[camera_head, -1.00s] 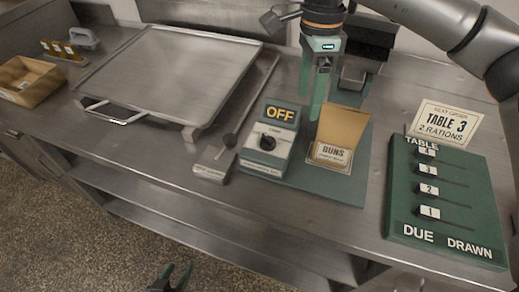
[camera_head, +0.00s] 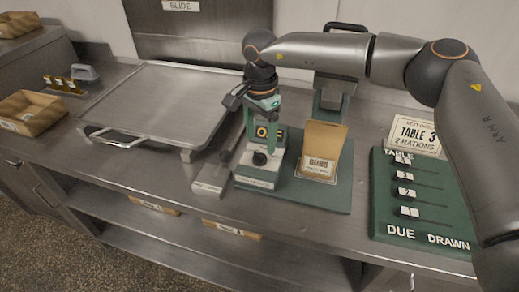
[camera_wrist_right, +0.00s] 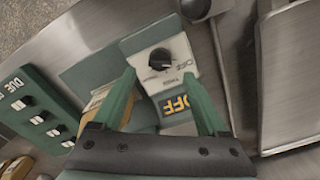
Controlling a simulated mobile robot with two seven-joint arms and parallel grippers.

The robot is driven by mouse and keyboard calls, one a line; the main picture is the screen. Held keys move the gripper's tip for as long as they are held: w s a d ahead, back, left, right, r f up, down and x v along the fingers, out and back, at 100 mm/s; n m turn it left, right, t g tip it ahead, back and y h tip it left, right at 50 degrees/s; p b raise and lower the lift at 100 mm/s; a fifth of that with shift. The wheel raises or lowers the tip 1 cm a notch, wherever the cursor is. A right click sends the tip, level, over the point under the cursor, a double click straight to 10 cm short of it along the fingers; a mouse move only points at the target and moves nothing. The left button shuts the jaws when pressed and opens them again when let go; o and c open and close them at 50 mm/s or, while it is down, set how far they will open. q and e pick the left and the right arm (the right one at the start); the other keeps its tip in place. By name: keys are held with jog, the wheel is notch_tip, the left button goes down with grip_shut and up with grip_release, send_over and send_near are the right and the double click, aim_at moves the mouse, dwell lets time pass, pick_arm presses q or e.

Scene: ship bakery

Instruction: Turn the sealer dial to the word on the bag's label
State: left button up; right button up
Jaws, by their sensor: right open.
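The sealer (camera_head: 257,178) is a small white-faced box with a black dial (camera_head: 260,158) and an OFF display above it. In the right wrist view the dial (camera_wrist_right: 160,58) shows clearly, with small words around it too blurred to read surely. The tan bag (camera_head: 326,137) stands right of the sealer; its label (camera_head: 318,166) seems to read BUNS. My right gripper (camera_head: 264,140) is open above the sealer, its fingers partly covering the display. In the right wrist view the open fingertips (camera_wrist_right: 160,76) straddle the space before the dial, with nothing between them. My left gripper is out of view.
A green board (camera_head: 425,215) with numbered sliders and a TABLE 3 card (camera_head: 415,134) stand at the right. A large metal plate (camera_head: 160,104) with a handle lies left. A grey bar (camera_head: 208,180) lies just left of the sealer.

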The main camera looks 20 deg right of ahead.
aim_at(260, 153)
jog(key=shift+f+p, duration=0.3)
jog(key=shift+f, duration=2.3)
grip_shut()
